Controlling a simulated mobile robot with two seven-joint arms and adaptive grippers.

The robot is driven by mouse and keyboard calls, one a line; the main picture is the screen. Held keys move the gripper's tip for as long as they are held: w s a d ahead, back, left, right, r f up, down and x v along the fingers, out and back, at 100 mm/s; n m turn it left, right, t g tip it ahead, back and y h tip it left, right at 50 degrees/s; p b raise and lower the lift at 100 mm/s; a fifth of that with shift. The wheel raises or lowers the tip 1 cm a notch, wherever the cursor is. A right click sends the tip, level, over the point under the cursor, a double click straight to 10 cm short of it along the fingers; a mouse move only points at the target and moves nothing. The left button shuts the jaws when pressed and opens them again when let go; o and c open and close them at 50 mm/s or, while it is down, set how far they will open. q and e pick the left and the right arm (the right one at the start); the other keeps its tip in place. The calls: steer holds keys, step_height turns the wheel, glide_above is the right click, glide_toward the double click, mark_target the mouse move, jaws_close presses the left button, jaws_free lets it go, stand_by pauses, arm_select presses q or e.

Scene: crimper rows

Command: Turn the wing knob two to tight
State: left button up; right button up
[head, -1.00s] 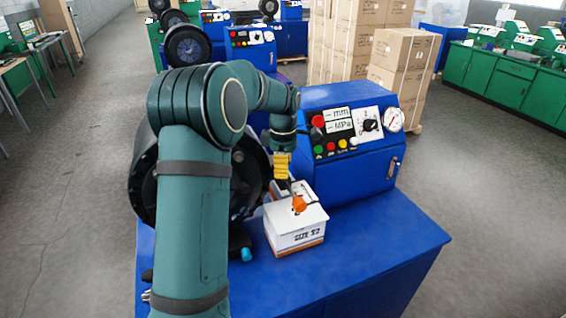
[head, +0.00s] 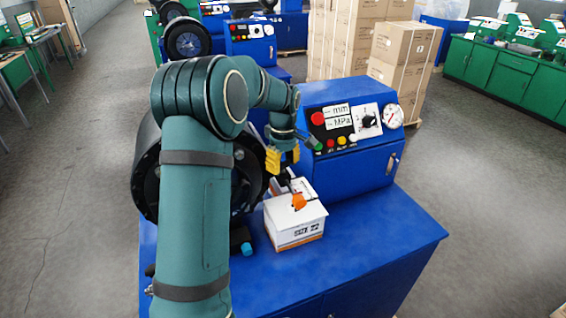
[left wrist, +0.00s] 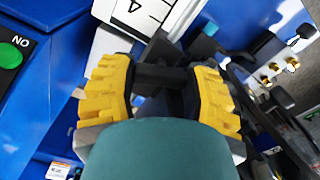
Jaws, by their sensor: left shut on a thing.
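My left gripper (head: 282,158) has yellow-padded fingers and is at the crimper's front, left of the control panel and above the white box. In the left wrist view its two pads (left wrist: 160,95) stand on either side of a black bar-shaped part, which I take to be the wing knob (left wrist: 160,77). The gripper is shut on it. The knob is mostly hidden by the fingers in the head view, so its exact angle cannot be told. My right gripper is not in view.
A white box (head: 296,228) with an orange piece (head: 299,202) on top stands on the blue bench (head: 375,240). The control panel (head: 345,128) with buttons, a dial knob (head: 368,121) and a gauge (head: 393,115) is close on the right. The bench's right front is clear.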

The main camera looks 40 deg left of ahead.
mark_target(283, 163)
arm_select(q)
steer(key=shift+r, duration=0.1)
stand_by(0.3)
steer(key=o, duration=1.2)
step_height(283, 163, up, 12)
